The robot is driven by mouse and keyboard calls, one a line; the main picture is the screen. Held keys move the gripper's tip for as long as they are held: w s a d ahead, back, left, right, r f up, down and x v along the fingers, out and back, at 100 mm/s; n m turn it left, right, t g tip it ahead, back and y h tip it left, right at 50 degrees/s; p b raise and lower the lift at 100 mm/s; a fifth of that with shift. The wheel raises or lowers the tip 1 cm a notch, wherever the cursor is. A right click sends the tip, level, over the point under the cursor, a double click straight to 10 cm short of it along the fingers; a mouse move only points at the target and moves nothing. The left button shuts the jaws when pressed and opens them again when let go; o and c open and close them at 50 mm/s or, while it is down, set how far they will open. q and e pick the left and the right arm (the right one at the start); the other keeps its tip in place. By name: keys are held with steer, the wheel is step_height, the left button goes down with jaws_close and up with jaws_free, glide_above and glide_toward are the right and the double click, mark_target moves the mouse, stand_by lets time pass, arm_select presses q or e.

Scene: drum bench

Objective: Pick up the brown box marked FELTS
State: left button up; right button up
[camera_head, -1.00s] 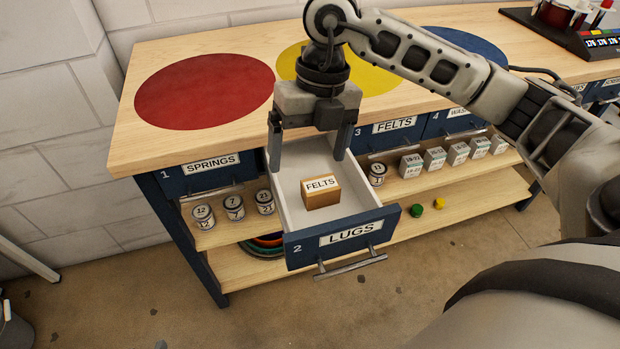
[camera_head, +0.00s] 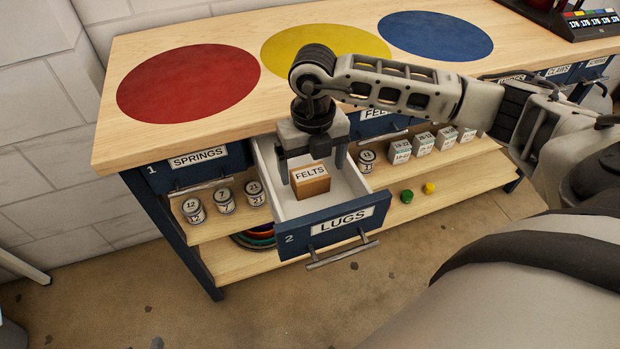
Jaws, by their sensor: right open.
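The brown box marked FELTS (camera_head: 311,184) sits inside the open drawer labelled 2 LUGS (camera_head: 337,228). Its label faces me. My right gripper (camera_head: 312,172) points down into the drawer, just above and behind the box. It is open, with one finger at the box's left and the other towards its right. I cannot tell whether either finger touches the box. My left gripper is out of view.
Drawer 1 SPRINGS (camera_head: 198,160) is shut at the left. Several small cans (camera_head: 225,200) stand on the shelf beside the open drawer. Grey boxes (camera_head: 423,143) stand at the right. Red, yellow and blue discs mark the bench top (camera_head: 215,40).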

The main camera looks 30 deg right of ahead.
mark_target(311, 174)
steer(key=shift+w+f, duration=0.15)
steer(key=shift+f, duration=0.75)
steer(key=shift+w+f, duration=0.1)
steer(key=shift+f, duration=0.8)
steer(key=c, duration=1.1)
steer(key=shift+r, duration=0.1)
